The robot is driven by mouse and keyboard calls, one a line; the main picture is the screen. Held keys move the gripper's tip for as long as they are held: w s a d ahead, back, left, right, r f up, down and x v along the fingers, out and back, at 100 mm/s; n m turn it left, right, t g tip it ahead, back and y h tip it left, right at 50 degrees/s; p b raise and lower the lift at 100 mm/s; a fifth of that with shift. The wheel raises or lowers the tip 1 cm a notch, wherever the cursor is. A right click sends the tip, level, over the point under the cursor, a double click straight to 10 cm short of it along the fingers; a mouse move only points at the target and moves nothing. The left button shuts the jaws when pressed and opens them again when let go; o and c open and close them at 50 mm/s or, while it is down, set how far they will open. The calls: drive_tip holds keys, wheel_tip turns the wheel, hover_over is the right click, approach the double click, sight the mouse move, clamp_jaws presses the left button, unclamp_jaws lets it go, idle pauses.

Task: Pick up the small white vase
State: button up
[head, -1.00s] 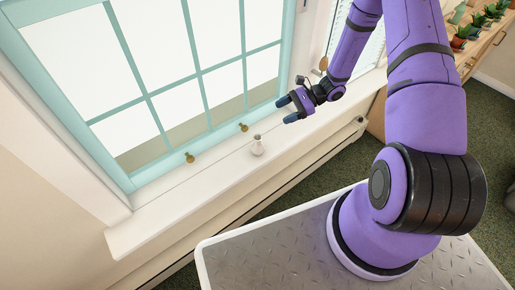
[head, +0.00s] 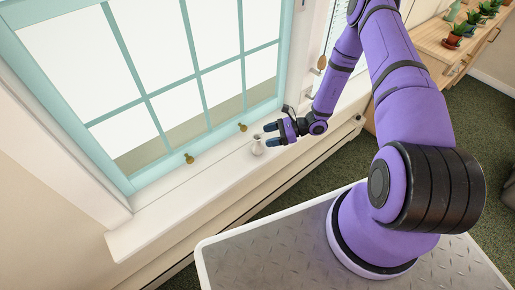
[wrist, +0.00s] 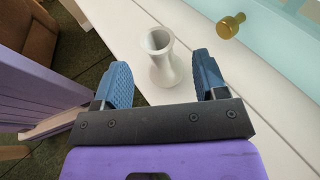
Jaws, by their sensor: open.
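The small white vase (head: 257,146) stands upright on the white window sill in the head view, just left of my gripper (head: 271,135). In the wrist view the vase (wrist: 162,60) has a round open mouth and a narrow neck. It lies ahead of and between the two blue fingertips of my gripper (wrist: 161,82), nearer the middle than either finger. The fingers are open with a wide gap. I see no finger touching the vase.
The white sill (head: 190,190) runs below the teal-framed window (head: 150,100). Brass window knobs (head: 189,158) sit close behind the vase, one also in the wrist view (wrist: 231,25). A wooden cabinet (head: 432,40) with potted plants stands at the upper right.

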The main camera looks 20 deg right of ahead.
sight(257, 145)
drive_tip(key=shift+x, duration=2.65)
clamp_jaws()
